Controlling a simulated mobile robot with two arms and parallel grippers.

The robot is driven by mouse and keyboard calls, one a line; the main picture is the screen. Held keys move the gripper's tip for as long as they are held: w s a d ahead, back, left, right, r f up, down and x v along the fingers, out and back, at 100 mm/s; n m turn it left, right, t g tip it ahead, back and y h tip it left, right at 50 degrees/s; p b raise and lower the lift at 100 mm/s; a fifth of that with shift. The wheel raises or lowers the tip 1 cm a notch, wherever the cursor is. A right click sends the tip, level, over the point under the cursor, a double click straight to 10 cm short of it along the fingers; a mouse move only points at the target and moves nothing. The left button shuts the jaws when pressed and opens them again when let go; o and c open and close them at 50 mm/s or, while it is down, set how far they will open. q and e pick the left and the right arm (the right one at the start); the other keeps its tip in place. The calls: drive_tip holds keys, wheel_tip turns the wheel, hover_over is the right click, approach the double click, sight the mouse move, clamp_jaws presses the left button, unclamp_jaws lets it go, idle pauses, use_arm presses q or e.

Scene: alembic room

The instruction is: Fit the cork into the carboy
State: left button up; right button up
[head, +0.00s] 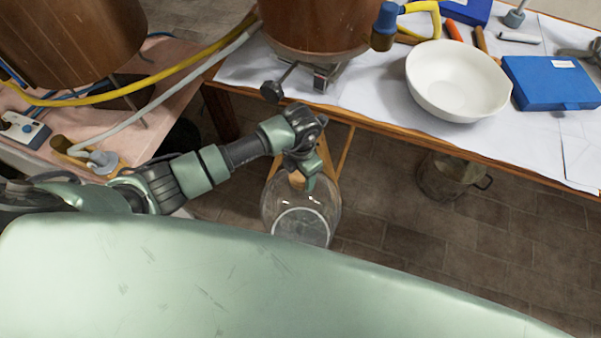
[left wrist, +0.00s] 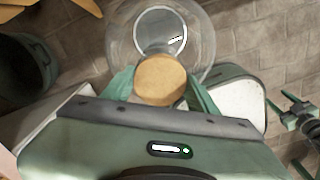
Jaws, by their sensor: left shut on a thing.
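The cork (left wrist: 160,80) is a light brown round stopper, seen from its end in the left wrist view. My left gripper (head: 302,182) is shut on it, with a green finger on either side. In the head view the cork (head: 296,180) shows partly behind the gripper. The carboy (head: 301,213) is a clear round glass vessel on the floor below the gripper; its glass also shows around the cork in the left wrist view (left wrist: 205,45). Its mouth is hidden, so I cannot tell whether the cork touches it. My right gripper (left wrist: 296,112) appears small at the right of the left wrist view.
The table (head: 365,121) behind the carboy holds a white bowl (head: 457,80), a blue box (head: 552,82) and tools. A copper vessel (head: 315,25) stands at its near edge. A metal pot (head: 447,178) is under the table. The tiled floor right of the carboy is clear.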

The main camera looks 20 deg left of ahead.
sight(301, 176)
use_arm(q)
drive_tip(key=shift+f, duration=0.1)
idle(0.3)
drive_tip(key=o, duration=1.6)
drive_tip(key=shift+r+p, duration=2.85)
drive_tip(key=shift+r, duration=0.7)
